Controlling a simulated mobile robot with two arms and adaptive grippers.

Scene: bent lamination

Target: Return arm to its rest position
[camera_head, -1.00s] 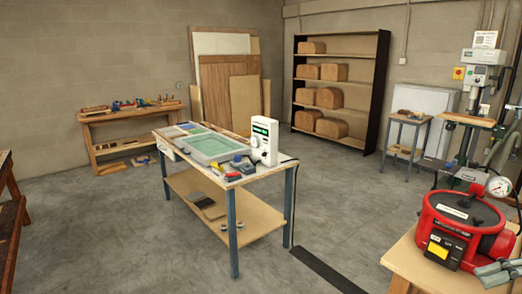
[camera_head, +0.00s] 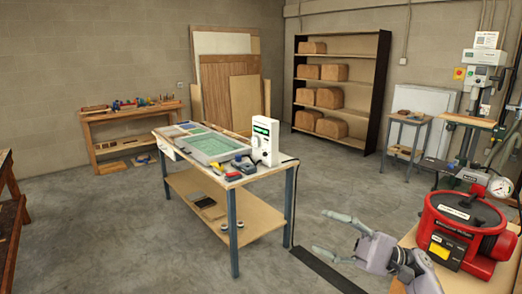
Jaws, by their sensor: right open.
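My right gripper (camera_head: 322,232) is in the lower right of the head view. Its two grey fingers point left and are spread apart, with nothing between them. It is over the floor, to the right of the worktable and left of the red vacuum pump. Its wrist and arm come in from the bottom right, in front of the pump's wooden stand. My left gripper is not in view.
The worktable (camera_head: 243,182) carries a green-surfaced tray (camera_head: 213,147), a white control box (camera_head: 265,139) and small tools. The red pump (camera_head: 467,226) stands on a wooden stand (camera_head: 506,280) at right. Open floor (camera_head: 110,235) lies left of the table.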

